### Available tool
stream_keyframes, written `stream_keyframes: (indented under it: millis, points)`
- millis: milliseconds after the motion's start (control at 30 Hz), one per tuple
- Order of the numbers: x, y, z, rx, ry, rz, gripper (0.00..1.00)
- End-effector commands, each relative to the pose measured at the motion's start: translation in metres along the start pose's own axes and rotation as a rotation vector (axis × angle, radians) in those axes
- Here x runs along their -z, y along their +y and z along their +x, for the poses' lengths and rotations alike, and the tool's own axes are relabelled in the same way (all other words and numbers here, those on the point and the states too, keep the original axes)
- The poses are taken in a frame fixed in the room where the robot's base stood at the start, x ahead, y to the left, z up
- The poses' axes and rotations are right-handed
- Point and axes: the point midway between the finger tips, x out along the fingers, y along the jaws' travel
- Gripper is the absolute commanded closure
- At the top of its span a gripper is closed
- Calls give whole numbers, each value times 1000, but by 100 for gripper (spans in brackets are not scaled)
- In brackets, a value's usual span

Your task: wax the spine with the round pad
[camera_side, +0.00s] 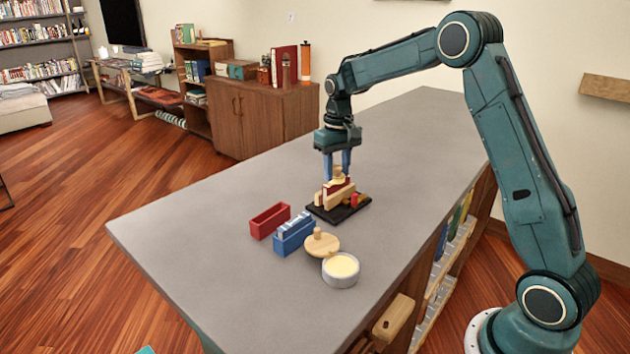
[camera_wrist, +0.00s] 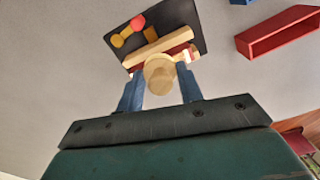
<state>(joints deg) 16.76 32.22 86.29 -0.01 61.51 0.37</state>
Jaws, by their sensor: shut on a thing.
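My gripper (camera_side: 338,172) is shut on the round pad (camera_side: 341,181), with its two blue fingers on either side of the pad's knob. In the wrist view the pale round knob (camera_wrist: 160,73) sits between the fingers. The pad is over the dark red book (camera_side: 332,187), at its upper edge, and hides part of it. I cannot tell whether the pad touches the spine. The book stands between pale wooden bars (camera_side: 340,197) on a black base (camera_side: 326,213). The wrist view shows one bar (camera_wrist: 157,48) and the base (camera_wrist: 189,18).
A tin of cream wax (camera_side: 341,267), a wooden lid with a knob (camera_side: 322,243), a blue box (camera_side: 294,238) with things in it and a red box (camera_side: 269,221) stand nearer the camera. A red-and-yellow piece (camera_wrist: 128,29) lies on the base. The grey top (camera_side: 200,230) is clear at left.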

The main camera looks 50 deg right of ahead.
Motion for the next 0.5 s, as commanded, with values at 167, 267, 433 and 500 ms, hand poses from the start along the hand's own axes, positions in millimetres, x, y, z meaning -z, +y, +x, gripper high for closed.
stream_keyframes:
  millis: [167, 267, 433, 500]
  points:
    - [-4, -17, 0, 0, 0, -3, 85]
    - [-6, -26, 0, 0, 0, -4, 85]
    - [-9, -40, 1, 0, 0, -3, 85]
    - [-10, -47, 1, 0, 0, -3, 85]
